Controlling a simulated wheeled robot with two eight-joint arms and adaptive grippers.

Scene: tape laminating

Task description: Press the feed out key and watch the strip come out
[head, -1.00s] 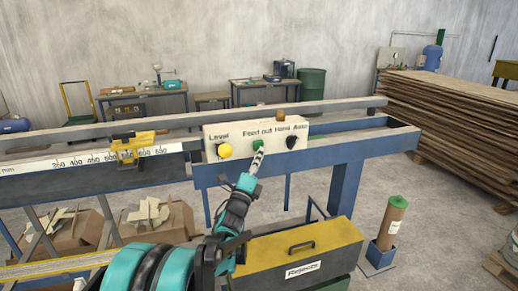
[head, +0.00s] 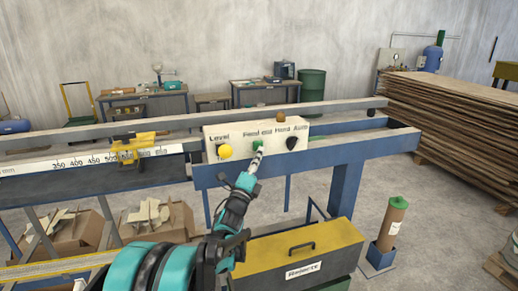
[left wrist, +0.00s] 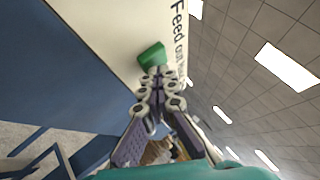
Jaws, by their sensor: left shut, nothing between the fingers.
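The green feed out key (head: 258,145) is on a pale control panel (head: 235,134) under the label "Feed out". My left gripper (head: 259,153) is shut and empty, with its fingertips at the lower edge of the key. In the left wrist view the closed fingertips (left wrist: 158,73) are right at the green key (left wrist: 152,56) and seem to touch it; I cannot tell how far the key is pressed. A thin green line (head: 318,137) shows on the rail right of the panel; I cannot tell whether it is the strip. My right gripper is not in view.
A yellow "Level" button (head: 224,151) is left of the key, and a black "Hand Auto" knob (head: 292,143) is right of it. A yellow-topped "Rejects" box (head: 320,248) stands below my left arm. Stacked boards (head: 450,120) fill the right back.

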